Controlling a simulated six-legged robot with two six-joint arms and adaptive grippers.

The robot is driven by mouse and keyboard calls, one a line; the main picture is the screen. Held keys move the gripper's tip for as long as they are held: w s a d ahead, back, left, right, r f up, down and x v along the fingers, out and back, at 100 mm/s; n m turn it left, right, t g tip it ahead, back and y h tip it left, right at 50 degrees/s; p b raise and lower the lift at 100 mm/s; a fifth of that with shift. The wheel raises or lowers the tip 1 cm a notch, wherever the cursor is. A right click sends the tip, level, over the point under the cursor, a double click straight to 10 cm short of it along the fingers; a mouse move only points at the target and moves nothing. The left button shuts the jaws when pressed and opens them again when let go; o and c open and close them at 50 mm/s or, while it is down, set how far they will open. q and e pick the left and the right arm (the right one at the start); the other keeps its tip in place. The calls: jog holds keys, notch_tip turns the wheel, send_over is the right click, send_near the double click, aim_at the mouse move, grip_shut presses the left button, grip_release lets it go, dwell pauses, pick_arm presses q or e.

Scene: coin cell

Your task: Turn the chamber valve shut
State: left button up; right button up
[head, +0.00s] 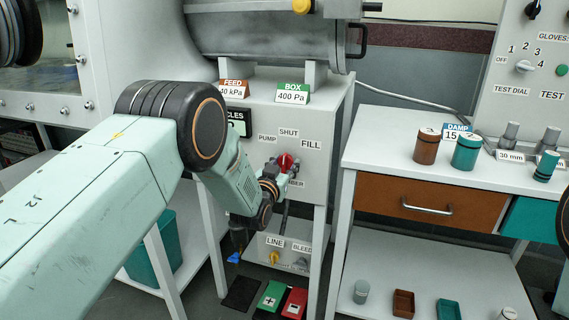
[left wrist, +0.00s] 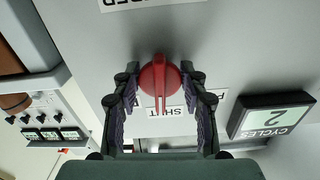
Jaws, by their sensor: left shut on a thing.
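The chamber valve is a red knob (head: 285,162) on the front of the grey panel, among the labels PUMP, SHUT (head: 288,132) and FILL. My left gripper (head: 277,172) is at the knob and partly hides it and the label below. In the left wrist view the panel is upside down. There the red knob (left wrist: 160,76) sits between the two fingers of the left gripper (left wrist: 160,84), which is shut on it. Its pointer runs toward the SHUT label (left wrist: 171,113). My right gripper is not in view.
A lower panel with LINE (head: 274,241) and BLEED labels carries a yellow knob (head: 274,258). Green (head: 271,297) and red pedals are on the floor. The bench (head: 380,150) at right holds a brown jar (head: 426,147) and a teal jar (head: 466,153). A CYCLES display (left wrist: 275,119) reads 2.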

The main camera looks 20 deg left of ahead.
pick_arm(q)
jog(key=shift+n, duration=0.4)
jog(key=o, duration=1.1)
jog(key=shift+o, duration=0.2)
jog(key=shift+s, duration=0.1)
jog(key=s, duration=1.1)
jog(key=shift+s+a, duration=0.15)
jog(key=shift+s, duration=0.25)
